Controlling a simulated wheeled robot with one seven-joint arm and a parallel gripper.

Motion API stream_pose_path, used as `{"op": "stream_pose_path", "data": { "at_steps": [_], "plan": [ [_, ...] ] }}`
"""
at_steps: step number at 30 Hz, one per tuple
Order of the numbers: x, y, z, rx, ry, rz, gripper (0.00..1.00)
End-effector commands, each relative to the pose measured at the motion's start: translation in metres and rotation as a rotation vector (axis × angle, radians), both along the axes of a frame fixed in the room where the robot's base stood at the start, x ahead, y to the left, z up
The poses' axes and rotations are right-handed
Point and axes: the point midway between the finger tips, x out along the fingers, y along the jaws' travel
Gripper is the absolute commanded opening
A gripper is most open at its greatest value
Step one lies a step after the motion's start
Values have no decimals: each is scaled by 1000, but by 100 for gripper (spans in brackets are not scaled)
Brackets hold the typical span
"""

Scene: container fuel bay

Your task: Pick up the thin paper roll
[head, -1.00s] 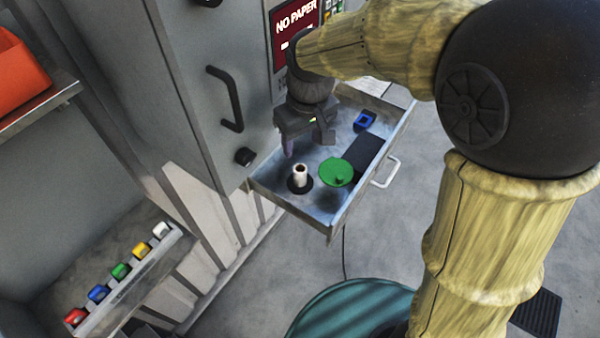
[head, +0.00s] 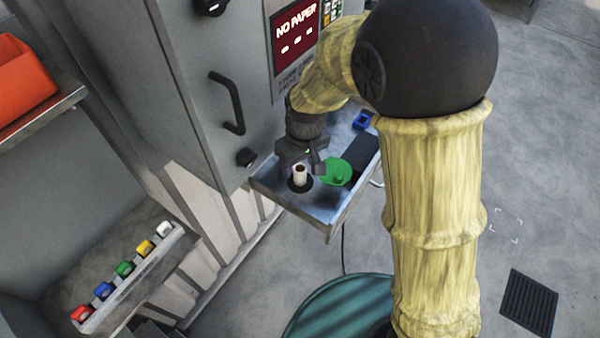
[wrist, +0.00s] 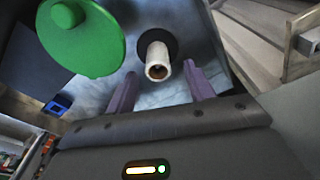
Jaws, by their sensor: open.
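The thin paper roll (head: 300,174) is a small white upright cylinder with a brown core, on a round black base in the open metal drawer. It also shows in the wrist view (wrist: 157,62), ahead of my fingers and roughly between their lines. My gripper (head: 302,166) is just above and behind the roll in the head view. Its two purple fingers (wrist: 158,86) are apart in the wrist view, with nothing held between them. Whether the fingertips flank the roll cannot be told.
A green disc with a knob (head: 336,172) lies right beside the roll in the drawer (head: 318,217). A blue square piece (head: 362,120) and a dark panel (head: 361,153) are farther back. The cabinet wall (head: 205,100) with its handle rises at the left.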

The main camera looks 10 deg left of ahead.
Motion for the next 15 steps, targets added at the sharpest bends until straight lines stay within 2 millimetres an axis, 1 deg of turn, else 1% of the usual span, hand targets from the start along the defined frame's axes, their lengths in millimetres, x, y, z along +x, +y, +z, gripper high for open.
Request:
{"op": "stream_pose_path", "data": {
  "at_steps": [5, 10, 15],
  "plan": [
    [2, -1, -17, -4, 6, -2, 53],
    [5, 1, -39, -3, 5, -2, 53],
    [6, 2, -47, -2, 2, -1, 53]
  ]
}}
